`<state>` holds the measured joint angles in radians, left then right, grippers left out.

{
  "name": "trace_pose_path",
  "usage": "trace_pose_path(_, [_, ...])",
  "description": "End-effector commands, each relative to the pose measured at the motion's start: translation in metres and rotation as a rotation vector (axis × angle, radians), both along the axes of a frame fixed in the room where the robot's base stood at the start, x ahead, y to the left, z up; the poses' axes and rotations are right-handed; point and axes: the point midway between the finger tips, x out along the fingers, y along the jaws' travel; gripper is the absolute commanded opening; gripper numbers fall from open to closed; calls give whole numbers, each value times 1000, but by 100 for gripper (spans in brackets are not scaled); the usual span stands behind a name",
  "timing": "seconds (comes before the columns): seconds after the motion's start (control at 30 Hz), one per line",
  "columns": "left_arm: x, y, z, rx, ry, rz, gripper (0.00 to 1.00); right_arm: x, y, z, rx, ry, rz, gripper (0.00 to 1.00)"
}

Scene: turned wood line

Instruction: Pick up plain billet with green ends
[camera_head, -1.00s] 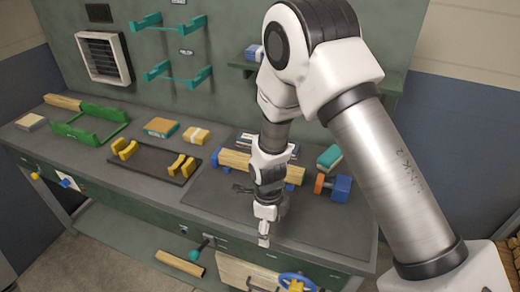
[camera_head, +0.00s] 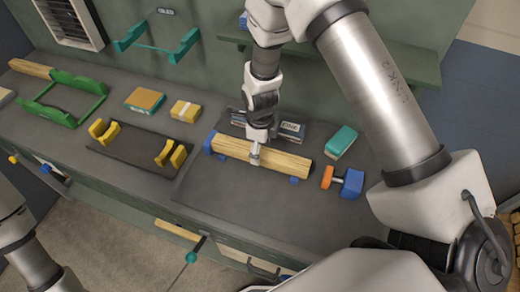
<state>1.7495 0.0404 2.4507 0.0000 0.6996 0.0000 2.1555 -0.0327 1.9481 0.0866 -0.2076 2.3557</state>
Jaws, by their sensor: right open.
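A plain light wood billet (camera_head: 284,160) lies across the dark mat, with blue supports near both ends. I cannot make out green on its ends. My right gripper (camera_head: 254,160) points down at the middle of this billet, its fingertips at or just over the wood. The right gripper is open, and whether it touches the billet I cannot tell. Another light wood billet (camera_head: 32,68) lies at the far left, behind the green cradle, and its end colours are unclear. My left gripper is out of view.
A green cradle (camera_head: 62,115), a dark tray with yellow rests (camera_head: 130,150), an orange-topped box (camera_head: 144,101) and a yellow box (camera_head: 185,111) stand to the left. A teal box (camera_head: 340,142) and a blue-and-orange tool (camera_head: 351,184) stand right of the billet. The front mat (camera_head: 235,205) is clear.

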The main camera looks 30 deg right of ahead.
Motion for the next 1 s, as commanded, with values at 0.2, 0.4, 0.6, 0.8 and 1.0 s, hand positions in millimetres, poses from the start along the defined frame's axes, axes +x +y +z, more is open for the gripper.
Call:
trace_pose_path(0.2, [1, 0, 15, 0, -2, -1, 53, 1, 0, -27, 1, 1, 0, 76])
trace_pose_path(0.4, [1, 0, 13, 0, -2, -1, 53, 1, 0, -29, 1, -1, 0, 72])
trace_pose_path(0.6, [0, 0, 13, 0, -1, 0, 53, 1, 0, -29, 0, 0, 0, 2])
trace_pose_path(0.8, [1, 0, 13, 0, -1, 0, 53, 1, 0, -29, 1, -1, 0, 0])
trace_pose_path(1.0, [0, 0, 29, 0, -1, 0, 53, 1, 0, -10, 1, -1, -1, 0])
